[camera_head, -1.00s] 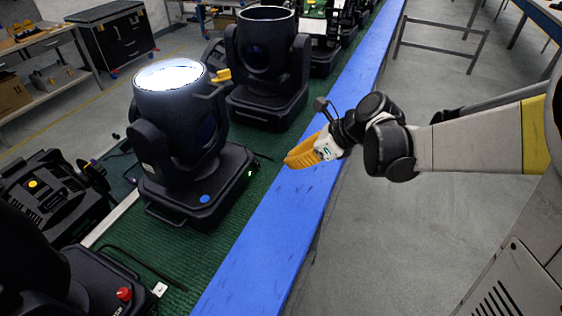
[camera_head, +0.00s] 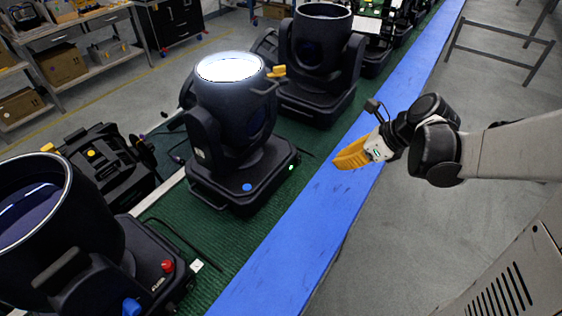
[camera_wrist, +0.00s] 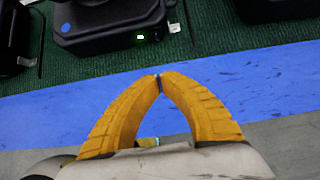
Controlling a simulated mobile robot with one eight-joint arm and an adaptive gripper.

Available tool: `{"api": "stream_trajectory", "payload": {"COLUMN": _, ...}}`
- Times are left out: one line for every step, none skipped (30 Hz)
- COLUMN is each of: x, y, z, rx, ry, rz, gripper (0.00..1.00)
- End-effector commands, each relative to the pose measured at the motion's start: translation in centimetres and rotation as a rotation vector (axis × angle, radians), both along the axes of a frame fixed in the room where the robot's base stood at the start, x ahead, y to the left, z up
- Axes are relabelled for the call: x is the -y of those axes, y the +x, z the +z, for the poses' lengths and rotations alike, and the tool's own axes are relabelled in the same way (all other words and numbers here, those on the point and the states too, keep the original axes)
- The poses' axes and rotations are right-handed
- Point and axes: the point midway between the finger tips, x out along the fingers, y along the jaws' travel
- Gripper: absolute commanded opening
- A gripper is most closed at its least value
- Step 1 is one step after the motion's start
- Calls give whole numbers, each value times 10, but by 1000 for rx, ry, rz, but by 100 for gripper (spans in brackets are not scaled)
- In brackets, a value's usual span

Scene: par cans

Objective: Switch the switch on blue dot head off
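The blue dot head (camera_head: 232,120) is a black moving-head light with a bright lit lens. A blue dot (camera_head: 247,187) marks its base, and the dot also shows in the wrist view (camera_wrist: 65,27). A small switch glowing green (camera_head: 291,167) sits on the base's side facing the blue strip. It also shows in the wrist view (camera_wrist: 140,37), ahead of my fingertips and slightly left. My gripper (camera_head: 338,163) has yellow fingers whose tips meet, with nothing between them. In the wrist view its fingertips (camera_wrist: 158,77) are over the blue strip, apart from the switch.
The blue strip (camera_head: 290,235) edges the green mat. A large head (camera_head: 40,225) with red and blue knobs on its base stands at front left. Another head (camera_head: 318,60) stands behind the blue dot head. Grey floor (camera_head: 390,240) is open at right.

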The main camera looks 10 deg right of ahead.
Motion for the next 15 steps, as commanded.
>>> {"api": "stream_trajectory", "payload": {"x": 7, "y": -4, "z": 0, "rx": -4, "ry": -4, "rz": -14, "gripper": 0}}
{"api": "stream_trajectory", "payload": {"x": 10, "y": -5, "z": 0, "rx": -6, "ry": -5, "rz": -17, "gripper": 0}}
{"api": "stream_trajectory", "payload": {"x": 11, "y": -6, "z": -1, "rx": -8, "ry": -6, "rz": -19, "gripper": 0}}
{"api": "stream_trajectory", "payload": {"x": 12, "y": -6, "z": -1, "rx": -8, "ry": -7, "rz": -21, "gripper": 0}}
{"api": "stream_trajectory", "payload": {"x": 12, "y": -6, "z": -1, "rx": -8, "ry": -7, "rz": -21, "gripper": 0}}
{"api": "stream_trajectory", "payload": {"x": 11, "y": -6, "z": -1, "rx": -8, "ry": -6, "rz": -19, "gripper": 0}}
{"api": "stream_trajectory", "payload": {"x": 11, "y": -6, "z": -1, "rx": -8, "ry": -6, "rz": -19, "gripper": 0}}
{"api": "stream_trajectory", "payload": {"x": 11, "y": -6, "z": -1, "rx": -8, "ry": -6, "rz": -19, "gripper": 0}}
{"api": "stream_trajectory", "payload": {"x": 11, "y": -6, "z": -1, "rx": -7, "ry": -7, "rz": -19, "gripper": 0}}
{"api": "stream_trajectory", "payload": {"x": 11, "y": -6, "z": -1, "rx": -7, "ry": -7, "rz": -19, "gripper": 0}}
{"api": "stream_trajectory", "payload": {"x": 11, "y": -6, "z": -1, "rx": -7, "ry": -7, "rz": -19, "gripper": 0}}
{"api": "stream_trajectory", "payload": {"x": 11, "y": -6, "z": -2, "rx": -7, "ry": -7, "rz": -19, "gripper": 0}}
{"api": "stream_trajectory", "payload": {"x": 10, "y": -5, "z": -3, "rx": -8, "ry": -6, "rz": -18, "gripper": 0}}
{"api": "stream_trajectory", "payload": {"x": 10, "y": -5, "z": -4, "rx": -7, "ry": -7, "rz": -17, "gripper": 0}}
{"api": "stream_trajectory", "payload": {"x": 8, "y": -3, "z": -7, "rx": -7, "ry": -7, "rz": -17, "gripper": 0}}
